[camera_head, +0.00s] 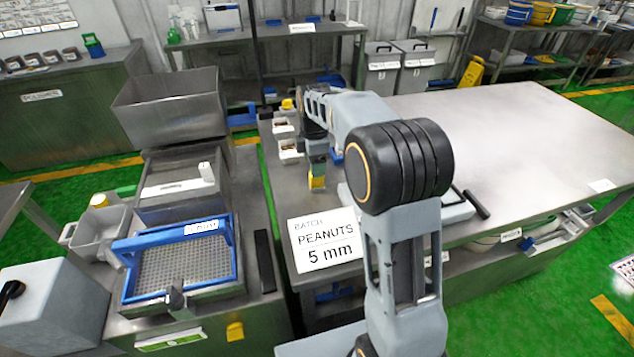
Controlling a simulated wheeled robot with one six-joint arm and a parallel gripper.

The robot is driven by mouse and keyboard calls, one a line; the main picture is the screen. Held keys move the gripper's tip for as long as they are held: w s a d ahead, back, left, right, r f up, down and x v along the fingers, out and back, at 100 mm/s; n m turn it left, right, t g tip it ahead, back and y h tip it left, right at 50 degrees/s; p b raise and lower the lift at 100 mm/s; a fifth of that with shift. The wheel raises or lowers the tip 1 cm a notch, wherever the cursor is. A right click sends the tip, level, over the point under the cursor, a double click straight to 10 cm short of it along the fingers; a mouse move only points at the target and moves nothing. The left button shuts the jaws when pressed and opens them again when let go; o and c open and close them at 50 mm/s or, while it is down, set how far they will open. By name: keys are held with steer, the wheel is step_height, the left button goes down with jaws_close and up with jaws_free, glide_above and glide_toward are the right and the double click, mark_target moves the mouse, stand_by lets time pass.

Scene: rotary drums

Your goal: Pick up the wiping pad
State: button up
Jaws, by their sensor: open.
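My gripper (317,181) points down over the left part of the steel table, past my grey arm. It is small in this view, and its open jaws are hard to make out. A yellow patch shows at its lower end; I cannot tell whether it is a finger or a pad. A small blue thing (337,158) lies just right of the gripper, partly hidden by my arm. I cannot make out the wiping pad for sure.
Small white trays (290,153) stand left of the gripper. A "PEANUTS 5 mm" card (325,240) is at the table's near left edge. A machine with a blue-framed sieve (182,262) stands left. The steel table (510,125) is mostly bare at right.

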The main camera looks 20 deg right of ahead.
mark_target(316, 181)
steer(key=shift+s+d+f, duration=0.1)
steer(key=shift+f, duration=1.75)
steer(key=shift+s+d+f, duration=0.1)
steer(key=shift+f, duration=1.75)
steer(key=shift+c, duration=0.4)
steer(key=c, duration=0.9)
